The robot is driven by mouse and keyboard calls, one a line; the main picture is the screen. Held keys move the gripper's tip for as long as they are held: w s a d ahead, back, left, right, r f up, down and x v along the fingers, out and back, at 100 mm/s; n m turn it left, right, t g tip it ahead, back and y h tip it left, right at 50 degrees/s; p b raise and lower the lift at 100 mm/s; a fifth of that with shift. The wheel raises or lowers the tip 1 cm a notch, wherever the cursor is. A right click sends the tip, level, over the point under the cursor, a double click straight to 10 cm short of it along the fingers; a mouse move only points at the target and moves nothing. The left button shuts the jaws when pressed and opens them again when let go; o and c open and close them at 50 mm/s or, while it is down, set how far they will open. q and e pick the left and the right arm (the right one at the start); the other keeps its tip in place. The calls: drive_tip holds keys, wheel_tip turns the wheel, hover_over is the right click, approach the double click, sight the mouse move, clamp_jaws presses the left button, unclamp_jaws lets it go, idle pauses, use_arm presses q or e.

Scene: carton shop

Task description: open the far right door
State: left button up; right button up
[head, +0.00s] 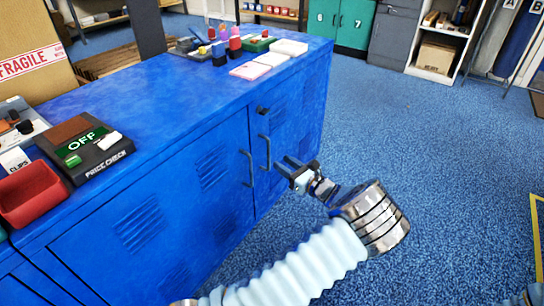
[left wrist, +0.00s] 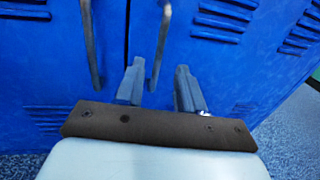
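The blue cabinet (head: 150,140) has louvred doors. Its far right door (head: 290,125) is closed, with a dark vertical bar handle (head: 266,152) near its left edge. This handle (left wrist: 162,45) also shows in the left wrist view. The neighbouring door (head: 200,170) is closed too; its handle (head: 250,168) also shows in the wrist view (left wrist: 91,45). My left gripper (head: 290,164) is open and empty, just right of the far right door's handle in the head view. In the wrist view the handle's lower end appears between the fingertips (left wrist: 158,78), nearer the left finger; contact is not visible. My right gripper is out of view.
The cabinet top holds a price-check device (head: 100,160), a red bin (head: 30,193), a fragile carton (head: 35,45) and several small items at the far end. Blue carpet (head: 430,150) right of the cabinet is clear. Green lockers (head: 340,20) and a white shelf (head: 435,45) stand behind.

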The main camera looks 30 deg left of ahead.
use_arm(q)
drive_tip(key=x, duration=0.6)
drive_tip(key=shift+a, duration=0.15)
drive_tip(key=shift+f, duration=0.1)
clamp_jaws()
